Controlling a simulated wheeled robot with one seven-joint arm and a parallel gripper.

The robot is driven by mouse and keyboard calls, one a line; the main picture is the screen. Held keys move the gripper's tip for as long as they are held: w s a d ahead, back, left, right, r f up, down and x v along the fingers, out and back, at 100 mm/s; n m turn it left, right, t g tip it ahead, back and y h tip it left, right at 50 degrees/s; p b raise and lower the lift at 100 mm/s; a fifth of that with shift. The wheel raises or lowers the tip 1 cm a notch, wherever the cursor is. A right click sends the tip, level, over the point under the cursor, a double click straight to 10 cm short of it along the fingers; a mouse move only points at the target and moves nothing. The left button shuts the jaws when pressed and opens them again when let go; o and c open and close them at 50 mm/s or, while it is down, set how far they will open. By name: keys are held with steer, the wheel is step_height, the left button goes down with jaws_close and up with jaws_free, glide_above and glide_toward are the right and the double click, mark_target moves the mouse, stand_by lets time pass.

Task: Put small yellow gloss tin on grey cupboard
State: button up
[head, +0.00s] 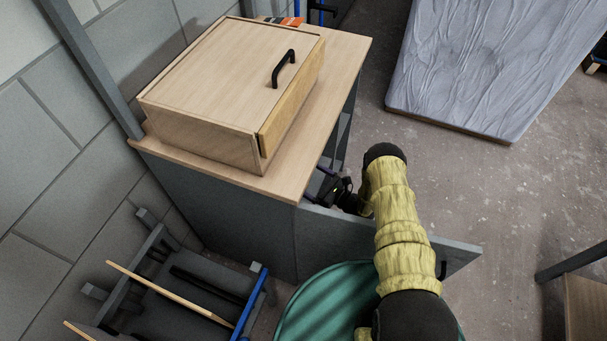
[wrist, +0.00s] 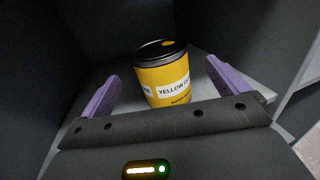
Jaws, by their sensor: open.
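The small yellow gloss tin (wrist: 164,80) stands in the wrist view on a light grey shelf inside the grey cupboard. It has a dark lid with a yellow spot and a white label reading "YELLOW". My gripper (wrist: 160,90) is open, with a purple finger on each side of the tin and gaps showing; I cannot tell whether either touches it. In the head view my gripper (head: 335,190) reaches into the cupboard and is partly hidden by the wooden top and my arm. The grey cupboard (head: 225,225) has a light wooden top, and its door (head: 455,258) stands open.
A wooden box (head: 225,75) with a black handle covers much of the cupboard's top; a bare strip runs along its right side. A green round container (head: 310,305) stands below the door. A blue-and-grey rack (head: 185,290) is at lower left. A wrapped grey slab (head: 490,65) lies at upper right.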

steer(key=v, duration=0.5)
steer(key=shift+s+d, duration=0.2)
steer(key=shift+d, duration=0.1)
steer(key=shift+r, duration=0.1)
steer(key=s+a+r+n+g+h+b, duration=0.1)
steer(key=s+a+r+n+g, duration=0.1)
steer(key=r+n+g, duration=0.45)
steer(key=s+a+r+n+g+h+b, duration=0.1)
steer(key=s+r+n+g, duration=0.2)
steer(key=r+n+g, duration=0.35)
steer(key=s+d+r+n+t+h, duration=0.1)
steer(key=s+d+r+n+h, duration=0.3)
steer(key=r, duration=0.4)
steer(key=s+d+r+n+t+h+p, duration=0.1)
steer(key=s+d+r+n+t+h, duration=0.1)
steer(key=s+r, duration=0.4)
steer(key=s+d+r+n+t+h+p, duration=0.1)
steer(key=s+d+r+n+h, duration=0.4)
steer(key=r, duration=0.5)
steer(key=shift+d+n+t+h, duration=0.35)
steer(key=shift+n+t+h, duration=0.2)
steer(key=shift+h, duration=0.35)
